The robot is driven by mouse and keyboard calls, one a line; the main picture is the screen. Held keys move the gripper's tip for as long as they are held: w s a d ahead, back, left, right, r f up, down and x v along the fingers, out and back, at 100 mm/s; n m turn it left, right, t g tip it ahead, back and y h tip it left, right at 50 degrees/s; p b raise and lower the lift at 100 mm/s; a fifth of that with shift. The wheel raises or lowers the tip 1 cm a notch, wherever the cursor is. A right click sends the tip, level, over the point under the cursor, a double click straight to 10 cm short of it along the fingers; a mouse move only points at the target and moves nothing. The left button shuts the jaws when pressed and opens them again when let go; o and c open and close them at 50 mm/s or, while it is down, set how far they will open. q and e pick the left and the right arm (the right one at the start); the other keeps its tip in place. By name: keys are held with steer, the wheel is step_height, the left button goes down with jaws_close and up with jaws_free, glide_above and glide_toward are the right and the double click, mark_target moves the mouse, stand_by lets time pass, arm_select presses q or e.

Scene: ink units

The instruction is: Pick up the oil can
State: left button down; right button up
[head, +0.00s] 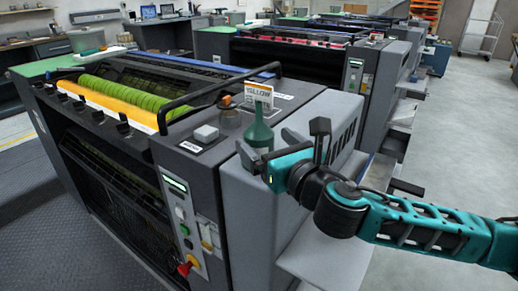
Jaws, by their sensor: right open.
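The oil can (259,133) is dark green with a thin spout pointing up. It stands upright on the grey end housing of the nearest press, in the head view's middle. My right gripper (283,139) reaches in from the right on a teal and black arm. Its jaws are open, with one dark finger raised to the right of the can and the other side low by the can's left. The gripper partly hides the can's base, and I cannot tell whether it touches the can. My left gripper is not in view.
The nearest press (215,206) carries a green roller (125,92), a yellow strip and a black curved handrail (220,88). More presses stand behind.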

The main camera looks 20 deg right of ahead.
mark_target(255, 134)
steer(key=shift+w+a+f, duration=0.1)
steer(key=shift+w+a, duration=0.1)
steer(key=shift+w, duration=0.65)
steer(key=shift+w+a+f, duration=0.1)
steer(key=shift+w+a, duration=0.05)
steer(key=shift+w, duration=0.75)
steer(key=shift+w+a+f, duration=0.1)
steer(key=shift+w+a, duration=0.1)
steer(key=shift+w, duration=0.65)
steer(key=shift+c, duration=0.8)
steer(key=c, duration=1.2)
steer(key=shift+r, duration=0.15)
